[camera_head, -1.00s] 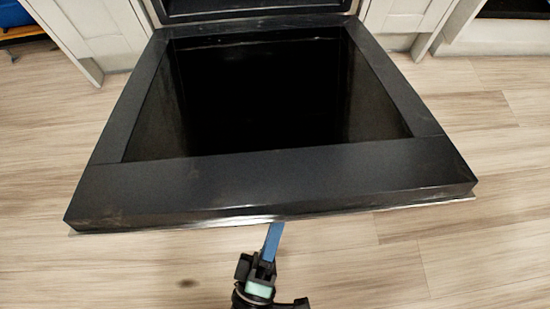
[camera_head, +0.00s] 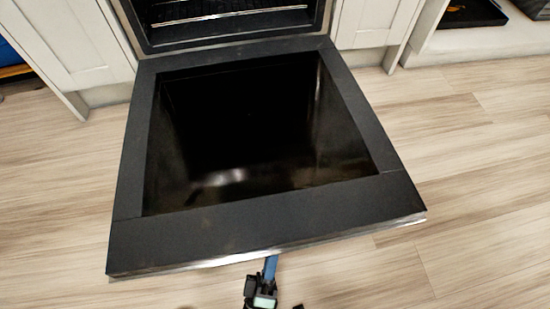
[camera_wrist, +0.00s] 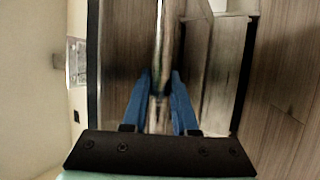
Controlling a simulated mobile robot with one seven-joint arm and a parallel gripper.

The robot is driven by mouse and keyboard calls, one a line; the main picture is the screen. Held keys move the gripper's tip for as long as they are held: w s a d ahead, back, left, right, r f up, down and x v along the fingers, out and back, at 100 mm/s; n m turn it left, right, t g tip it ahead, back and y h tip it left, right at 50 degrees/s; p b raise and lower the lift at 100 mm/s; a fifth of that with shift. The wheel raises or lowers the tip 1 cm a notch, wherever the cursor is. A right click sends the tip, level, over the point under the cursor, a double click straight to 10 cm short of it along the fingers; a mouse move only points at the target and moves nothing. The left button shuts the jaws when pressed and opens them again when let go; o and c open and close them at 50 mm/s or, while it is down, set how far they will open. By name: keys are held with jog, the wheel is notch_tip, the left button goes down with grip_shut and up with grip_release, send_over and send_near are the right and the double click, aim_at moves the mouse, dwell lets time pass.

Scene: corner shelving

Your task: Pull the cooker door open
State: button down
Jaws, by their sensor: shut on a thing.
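The cooker door (camera_head: 250,228) is a dark panel with a black glass middle. In the head view it is folded far down, close to level, with the oven mouth (camera_head: 230,22) and a wire rack showing behind it. My gripper (camera_head: 270,268) is at the door's front edge, and its fingertips go out of sight under that edge. In the wrist view the blue fingers of my gripper (camera_wrist: 160,88) stand on either side of the shiny bar handle (camera_wrist: 162,45) and are shut on it.
Pale cabinet fronts (camera_head: 72,40) stand on both sides of the oven. An open low compartment (camera_head: 470,15) with a dark item is at the top right. The wood floor (camera_head: 460,200) is clear around the door.

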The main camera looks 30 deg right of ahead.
aim_at(272, 239)
jog(key=shift+f, duration=0.1)
dwell(0.3)
jog(key=c, duration=0.7)
grip_release()
notch_tip(272, 239, up, 10)
jog(key=p, duration=0.8)
jog(key=shift+a, duration=0.1)
